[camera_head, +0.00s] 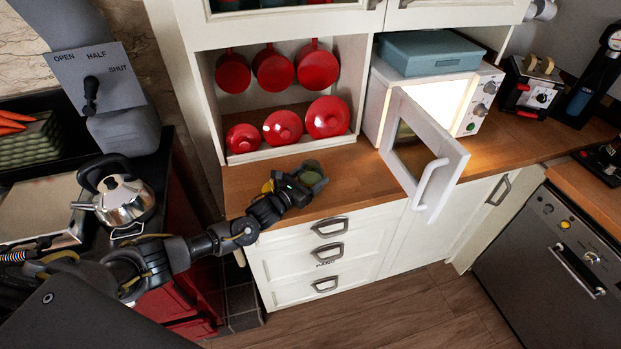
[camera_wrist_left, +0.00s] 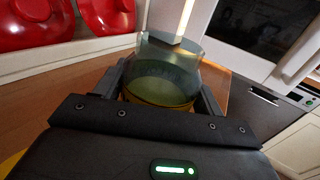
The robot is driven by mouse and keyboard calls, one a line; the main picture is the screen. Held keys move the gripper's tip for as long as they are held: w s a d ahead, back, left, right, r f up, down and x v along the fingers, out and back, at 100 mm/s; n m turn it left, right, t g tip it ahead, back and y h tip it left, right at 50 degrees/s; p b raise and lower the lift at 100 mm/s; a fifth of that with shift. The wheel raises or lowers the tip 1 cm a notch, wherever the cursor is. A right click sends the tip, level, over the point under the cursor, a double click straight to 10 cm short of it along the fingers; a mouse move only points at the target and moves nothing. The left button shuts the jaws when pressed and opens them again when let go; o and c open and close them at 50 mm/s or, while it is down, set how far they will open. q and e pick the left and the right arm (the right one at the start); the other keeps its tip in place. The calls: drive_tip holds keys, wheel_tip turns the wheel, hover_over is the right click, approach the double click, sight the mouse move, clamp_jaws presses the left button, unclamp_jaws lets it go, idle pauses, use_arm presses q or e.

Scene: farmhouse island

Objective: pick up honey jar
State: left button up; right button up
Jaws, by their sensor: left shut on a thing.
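The honey jar (camera_wrist_left: 165,72) is a greenish glass jar with amber at its bottom, held between the two fingers of my left gripper in the left wrist view. My left gripper (camera_wrist_left: 163,88) is shut on it. In the head view my left gripper (camera_head: 302,180) is over the wooden counter, in front of the shelf of red pots, with the small dark-green jar (camera_head: 311,171) at its tip. I cannot tell whether the jar touches the counter. My right gripper is not in view.
A white microwave (camera_head: 378,110) stands right of the jar, its door (camera_head: 433,165) swung open over the counter. Red lidded pots (camera_head: 283,127) fill the low shelf behind. A kettle (camera_head: 122,200) is on the stove at left. Some counter (camera_head: 365,180) between jar and door is bare.

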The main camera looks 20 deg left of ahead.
use_arm(q)
drive_tip(key=shift+r, duration=0.45)
drive_tip(key=s+d+r+b, duration=0.2)
drive_tip(key=s+r+b, duration=0.1)
drive_tip(key=s+r, duration=0.3)
drive_tip(key=s+d+r+b, duration=0.2)
drive_tip(key=s+r+b, duration=0.1)
drive_tip(key=s+r, duration=0.3)
drive_tip(key=shift+s+d, duration=0.35)
drive_tip(key=shift+s, duration=0.25)
drive_tip(key=s+d+f+m+g+h, duration=0.2)
drive_tip(key=s+d+m+g+h, duration=0.1)
drive_tip(key=d, duration=0.3)
drive_tip(key=s+d+f+m+g+h+b, duration=0.1)
drive_tip(key=s+d+f+m+g+h, duration=0.2)
drive_tip(key=s+d+h, duration=0.2)
drive_tip(key=shift+s+d+f+m, duration=0.15)
drive_tip(key=shift+s+d+m, duration=0.15)
drive_tip(key=shift+s+d, duration=0.15)
